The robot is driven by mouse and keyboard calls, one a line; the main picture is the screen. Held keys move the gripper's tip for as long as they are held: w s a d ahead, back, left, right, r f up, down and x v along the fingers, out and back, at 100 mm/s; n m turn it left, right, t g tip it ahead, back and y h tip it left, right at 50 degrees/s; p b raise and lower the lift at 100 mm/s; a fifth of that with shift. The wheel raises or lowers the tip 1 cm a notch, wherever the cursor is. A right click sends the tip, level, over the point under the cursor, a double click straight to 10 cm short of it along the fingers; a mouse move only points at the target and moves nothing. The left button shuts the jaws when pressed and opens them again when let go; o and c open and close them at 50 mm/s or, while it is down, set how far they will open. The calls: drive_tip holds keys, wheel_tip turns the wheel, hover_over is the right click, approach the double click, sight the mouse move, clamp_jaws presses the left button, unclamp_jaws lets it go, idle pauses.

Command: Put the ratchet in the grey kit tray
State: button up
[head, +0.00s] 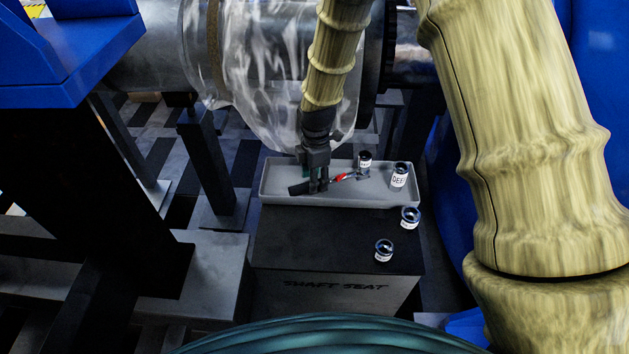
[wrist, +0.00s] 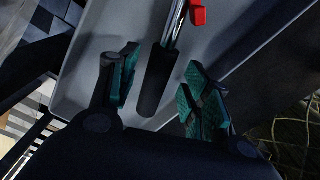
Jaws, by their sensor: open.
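The ratchet (head: 342,178) has a black handle, a silver shaft and a red part. It appears to lie inside the grey kit tray (head: 398,202), slanting from the left part of the tray toward the right. My gripper (head: 318,187) points down over the tray at the handle end. In the wrist view its fingers (wrist: 160,72) are spread, with the black handle (wrist: 157,80) between them and a gap on either side. The tray floor (wrist: 235,40) shows behind the handle. In the head view the fingers hide part of the handle.
Two labelled cans, one at the tray's back (head: 365,160) and one at its right (head: 399,175), stand in the tray. Two more (head: 410,217) (head: 384,250) stand on the dark top of the block marked SHAFT SEAT (head: 310,240). A plastic-wrapped shaft (head: 235,60) is behind my arm.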

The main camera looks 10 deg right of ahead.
wheel_tip(320, 180, up, 10)
drive_tip(key=shift+r+b, duration=0.15)
drive_tip(key=shift+b, duration=0.2)
drive_tip(key=shift+d, duration=0.1)
drive_tip(key=shift+s, duration=0.1)
idle(0.4)
